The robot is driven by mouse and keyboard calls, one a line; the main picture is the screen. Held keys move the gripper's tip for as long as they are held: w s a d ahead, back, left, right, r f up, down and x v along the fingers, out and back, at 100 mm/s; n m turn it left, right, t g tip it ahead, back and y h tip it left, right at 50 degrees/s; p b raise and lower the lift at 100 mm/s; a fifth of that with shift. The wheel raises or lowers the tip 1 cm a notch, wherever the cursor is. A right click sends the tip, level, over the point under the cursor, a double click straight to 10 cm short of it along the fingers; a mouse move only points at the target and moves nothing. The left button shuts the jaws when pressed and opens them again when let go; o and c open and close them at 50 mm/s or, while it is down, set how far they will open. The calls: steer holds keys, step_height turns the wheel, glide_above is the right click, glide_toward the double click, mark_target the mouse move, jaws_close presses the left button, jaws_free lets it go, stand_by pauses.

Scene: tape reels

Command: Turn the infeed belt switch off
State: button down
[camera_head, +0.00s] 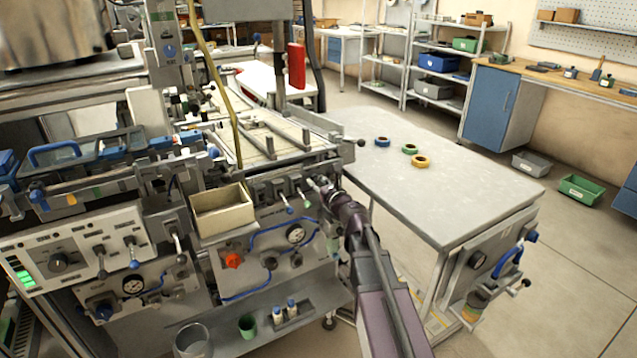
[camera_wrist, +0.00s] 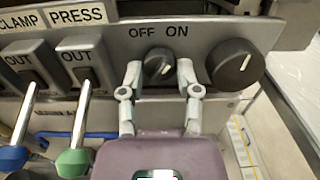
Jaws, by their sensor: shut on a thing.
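In the wrist view, a small dark rotary switch (camera_wrist: 158,65) sits on the grey panel under the words OFF and ON. Its pale pointer mark appears to lean right, toward the ON side. My gripper (camera_wrist: 159,76) has one finger on each side of this knob and is shut on it. No label reading infeed belt is legible. In the head view, my gripper (camera_head: 320,185) reaches the right end of the machine's front panel, and the switch is hidden there.
A larger dark knob (camera_wrist: 235,64) is close to the right finger. Green (camera_wrist: 75,162) and blue (camera_wrist: 12,158) tipped levers stand to the left, under CLAMP and PRESS labels. In the head view, a grey table (camera_head: 460,185) with several tape reels is to the right.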

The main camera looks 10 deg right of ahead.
steer(key=n, duration=0.6)
steer(key=shift+n, duration=0.4)
steer(key=n, duration=0.6)
steer(key=shift+n, duration=0.4)
steer(key=shift+c, duration=1.5)
jaws_free()
steer(key=shift+s, duration=0.1)
steer(key=v, duration=1.1)
steer(key=shift+s, duration=0.35)
